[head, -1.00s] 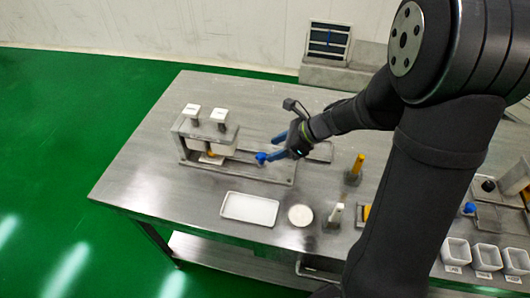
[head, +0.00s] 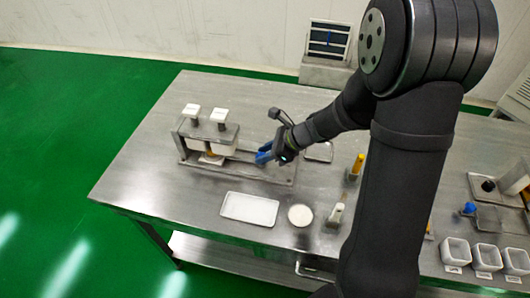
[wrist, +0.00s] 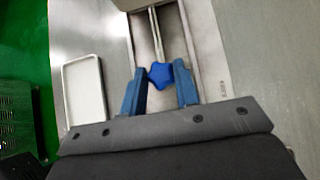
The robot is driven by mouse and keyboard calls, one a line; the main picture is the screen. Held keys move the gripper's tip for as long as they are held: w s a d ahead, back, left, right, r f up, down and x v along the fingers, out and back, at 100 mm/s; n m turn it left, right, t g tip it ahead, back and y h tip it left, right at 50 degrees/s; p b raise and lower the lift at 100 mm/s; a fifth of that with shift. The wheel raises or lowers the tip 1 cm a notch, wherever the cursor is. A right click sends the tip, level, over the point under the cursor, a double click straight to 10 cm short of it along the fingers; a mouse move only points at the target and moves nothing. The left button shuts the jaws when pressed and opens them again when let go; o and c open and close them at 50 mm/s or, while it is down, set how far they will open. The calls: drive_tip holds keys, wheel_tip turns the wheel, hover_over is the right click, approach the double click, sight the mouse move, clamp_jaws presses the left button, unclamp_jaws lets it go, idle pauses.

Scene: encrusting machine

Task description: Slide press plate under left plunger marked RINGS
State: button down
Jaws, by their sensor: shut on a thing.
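The press (head: 205,133) stands at the back left of the table in the head view, with a left plunger (head: 191,110) and a right plunger (head: 219,115) with white tops. Their markings are too small to read. A small orange-brown part, possibly on the press plate (head: 211,155), shows low, nearer the right plunger; the plate's edges are unclear. A blue star-shaped knob (wrist: 160,75) sits at the end of a rod in the press's channel. My gripper (wrist: 160,82) has its blue fingers either side of the knob and is shut on it. In the head view my gripper (head: 265,155) hides the knob.
A white tray (head: 249,209) and a round white dish (head: 300,215) lie in front of the press. A yellow-handled tool (head: 357,166) and a white-handled one (head: 336,214) stand to the right. The table's left end is clear.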

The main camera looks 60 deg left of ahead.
sight(252, 161)
drive_tip(key=shift+s+a, duration=1.45)
drive_tip(key=shift+s, duration=0.05)
drive_tip(key=c, duration=1.1)
unclamp_jaws()
drive_tip(key=shift+c, duration=0.2)
drive_tip(key=shift+o, duration=0.2)
drive_tip(key=shift+w+d+r, duration=0.2)
drive_tip(key=shift+w+r, duration=0.05)
drive_tip(key=shift+r, duration=0.05)
drive_tip(key=v, duration=1.6)
drive_tip(key=shift+r, duration=0.25)
drive_tip(key=shift+d+f, duration=0.1)
